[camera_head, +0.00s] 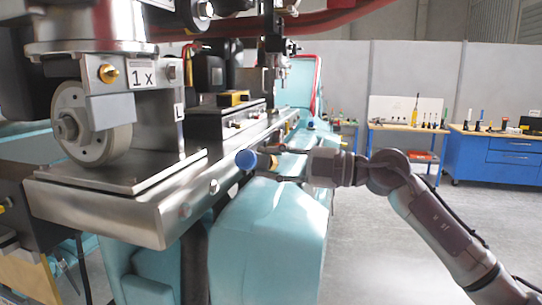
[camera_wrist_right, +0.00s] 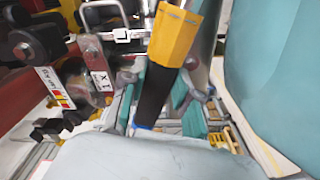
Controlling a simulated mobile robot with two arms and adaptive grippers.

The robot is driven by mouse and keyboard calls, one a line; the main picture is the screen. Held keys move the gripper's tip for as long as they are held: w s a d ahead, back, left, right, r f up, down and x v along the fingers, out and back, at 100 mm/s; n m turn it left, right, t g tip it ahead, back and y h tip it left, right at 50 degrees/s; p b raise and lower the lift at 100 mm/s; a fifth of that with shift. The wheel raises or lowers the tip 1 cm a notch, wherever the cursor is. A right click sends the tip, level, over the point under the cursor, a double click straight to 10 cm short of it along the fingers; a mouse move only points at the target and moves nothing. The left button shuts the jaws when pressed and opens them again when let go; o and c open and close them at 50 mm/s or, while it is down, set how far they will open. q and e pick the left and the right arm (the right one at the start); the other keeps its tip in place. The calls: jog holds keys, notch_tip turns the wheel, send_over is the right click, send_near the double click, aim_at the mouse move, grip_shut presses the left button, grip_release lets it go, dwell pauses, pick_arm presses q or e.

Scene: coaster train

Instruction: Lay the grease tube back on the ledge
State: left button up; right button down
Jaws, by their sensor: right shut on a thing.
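My right gripper (camera_head: 272,163) comes in from the right in the head view and is shut on the grease tube (camera_head: 246,160). The tube's round blue end faces left in that view; the rest of it is mostly hidden by the fingers. The silver metal ledge (camera_head: 170,213) runs along the train's side, and the tube's blue end shows close in front of its edge. I cannot tell whether they touch. In the wrist view, a yellow-and-black thing (camera_wrist_right: 172,38) stands in the middle; I cannot tell whether it is the tube. My left gripper is not in view.
A teal seat (camera_head: 268,245) lies below the gripper. A yellow-and-black box (camera_head: 233,98) sits farther along the train. A blue tool cabinet (camera_head: 495,155) stands at the back right; floor between is clear.

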jog(key=shift+f+b, duration=0.55)
jog(key=shift+f, duration=1.55)
jog(key=c, duration=0.8)
grip_release()
jog(key=shift+o, duration=0.2)
jog(key=shift+f, duration=0.1)
notch_tip(320, 180, up, 10)
